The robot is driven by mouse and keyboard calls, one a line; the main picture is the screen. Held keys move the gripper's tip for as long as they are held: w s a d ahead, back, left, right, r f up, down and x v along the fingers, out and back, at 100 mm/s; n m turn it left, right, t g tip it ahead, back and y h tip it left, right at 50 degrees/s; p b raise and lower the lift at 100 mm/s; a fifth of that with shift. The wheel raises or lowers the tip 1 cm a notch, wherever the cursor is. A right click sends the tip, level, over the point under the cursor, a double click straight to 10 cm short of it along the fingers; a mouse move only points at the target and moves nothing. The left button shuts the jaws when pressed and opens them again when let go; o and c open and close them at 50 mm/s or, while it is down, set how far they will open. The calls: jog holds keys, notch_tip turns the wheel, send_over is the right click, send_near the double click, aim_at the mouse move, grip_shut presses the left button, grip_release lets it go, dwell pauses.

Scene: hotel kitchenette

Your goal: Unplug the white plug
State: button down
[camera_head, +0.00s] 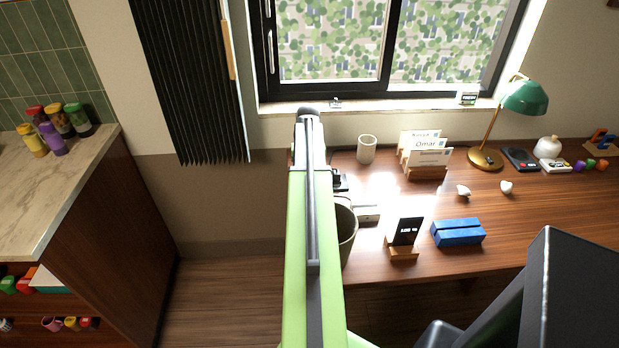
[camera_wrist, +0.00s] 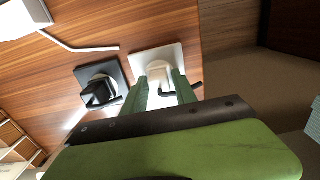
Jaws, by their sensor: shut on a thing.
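In the wrist view the white plug (camera_wrist: 158,73) sits at a square white socket plate (camera_wrist: 140,61) on the wooden surface. The two green fingers of my gripper (camera_wrist: 163,88) are on either side of the plug and shut on it. A short dark cord end shows by the plug's right side. I cannot tell whether the plug is fully seated in the plate. A black plug (camera_wrist: 99,91) stands on a dark plate just to the left, apart from my fingers. In the head view my arm hides the white plug and my fingertips.
The desk (camera_head: 500,250) holds a white cup (camera_head: 366,150), a card holder (camera_head: 427,165), a phone on a stand (camera_head: 405,235), a blue block (camera_head: 458,233) and a green lamp (camera_head: 524,98). A bin (camera_head: 346,230) stands beside my arm. A counter (camera_head: 50,180) is at left.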

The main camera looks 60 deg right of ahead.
jog(key=shift+r+p, duration=2.55)
jog(key=shift+r, duration=0.2)
